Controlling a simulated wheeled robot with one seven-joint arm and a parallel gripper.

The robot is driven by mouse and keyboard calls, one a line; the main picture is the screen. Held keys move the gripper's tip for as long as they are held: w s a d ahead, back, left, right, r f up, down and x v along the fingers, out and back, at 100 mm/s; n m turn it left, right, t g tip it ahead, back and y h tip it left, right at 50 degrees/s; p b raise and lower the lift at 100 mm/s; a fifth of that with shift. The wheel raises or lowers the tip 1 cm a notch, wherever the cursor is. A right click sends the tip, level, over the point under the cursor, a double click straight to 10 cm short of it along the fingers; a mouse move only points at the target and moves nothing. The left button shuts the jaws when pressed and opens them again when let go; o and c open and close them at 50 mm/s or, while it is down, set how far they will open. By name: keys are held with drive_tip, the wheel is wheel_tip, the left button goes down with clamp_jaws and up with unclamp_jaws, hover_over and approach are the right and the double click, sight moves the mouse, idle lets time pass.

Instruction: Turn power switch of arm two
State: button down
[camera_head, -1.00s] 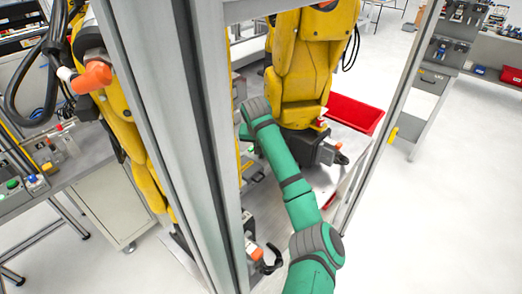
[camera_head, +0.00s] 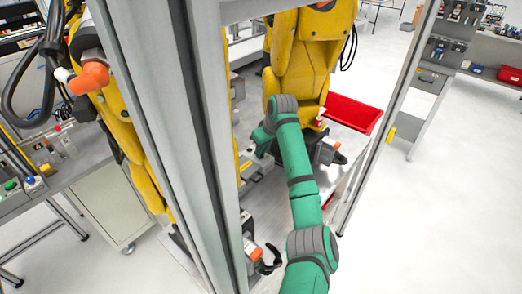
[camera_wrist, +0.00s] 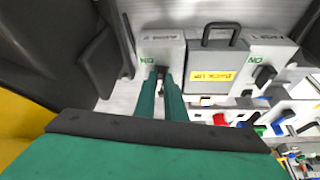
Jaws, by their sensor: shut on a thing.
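In the wrist view, my gripper (camera_wrist: 160,82) has its two green fingers close together on a small dark switch knob (camera_wrist: 160,71). The fingers hide most of the knob. The knob sits on the front of a light grey switch box (camera_wrist: 172,48) with a green ON mark. A second switch box (camera_wrist: 268,50) to the right carries a black knob (camera_wrist: 265,76) and its own ON mark. The small top labels are too blurred to read surely. In the head view, my green arm reaches down beside a yellow robot arm (camera_head: 300,55), and my fingertips are not clear.
A grey box with a yellow BACK UP label (camera_wrist: 213,76) and a black handle stands between the switch boxes. Dark machine parts (camera_wrist: 95,60) crowd the left. A metal frame post (camera_head: 170,130) stands left of my arm; a red bin (camera_head: 352,113) lies right.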

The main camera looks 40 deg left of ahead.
drive_tip(key=shift+f+n, duration=0.15)
drive_tip(key=shift+n, duration=0.35)
drive_tip(key=c, duration=1.8)
unclamp_jaws()
drive_tip(key=v, duration=1.1)
drive_tip(key=shift+w, duration=0.1)
